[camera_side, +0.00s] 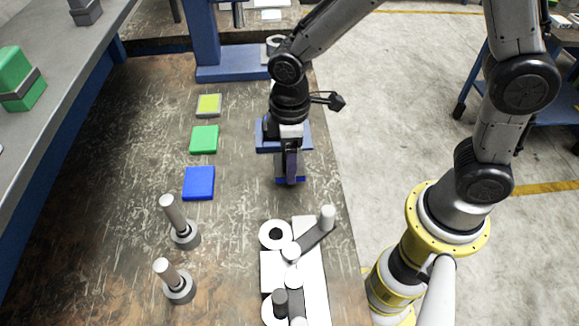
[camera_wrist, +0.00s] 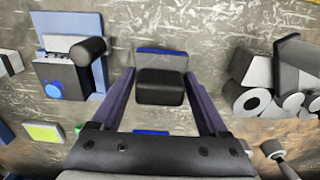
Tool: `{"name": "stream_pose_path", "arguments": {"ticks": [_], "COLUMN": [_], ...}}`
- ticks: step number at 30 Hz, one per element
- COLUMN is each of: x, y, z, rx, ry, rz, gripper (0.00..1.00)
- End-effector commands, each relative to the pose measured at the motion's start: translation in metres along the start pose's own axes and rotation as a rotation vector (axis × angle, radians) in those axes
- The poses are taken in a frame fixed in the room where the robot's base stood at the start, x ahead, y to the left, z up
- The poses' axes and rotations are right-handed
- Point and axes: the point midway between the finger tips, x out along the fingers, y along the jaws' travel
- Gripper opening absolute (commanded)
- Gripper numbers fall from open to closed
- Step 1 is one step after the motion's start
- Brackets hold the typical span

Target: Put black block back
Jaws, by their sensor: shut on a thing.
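The black block (camera_wrist: 160,87) sits between the two fingers of my gripper (camera_wrist: 168,100) in the wrist view. A grey face shows along its upper edge there. In the side view my gripper (camera_side: 290,180) points down at the wooden table, shut on the block, which the fingers mostly hide. I cannot tell whether the block touches the pad.
A blue fixture (camera_side: 264,138) stands just behind my gripper. Yellow (camera_side: 208,105), green (camera_side: 204,139) and blue (camera_side: 199,183) squares lie to the left. White and grey parts (camera_side: 300,265) crowd the table's right edge in front.

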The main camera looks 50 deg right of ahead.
Motion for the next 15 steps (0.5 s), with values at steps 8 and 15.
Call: {"name": "stream_pose_path", "arguments": {"ticks": [8, 15], "x": [0.031, 0.031], "y": [0.000, 0.000], "z": [-0.001, -0.001], "rx": [0.000, 0.000], "ry": [-0.002, 0.001], "rz": [-0.001, 0.000], "gripper": [0.25, 0.25]}}
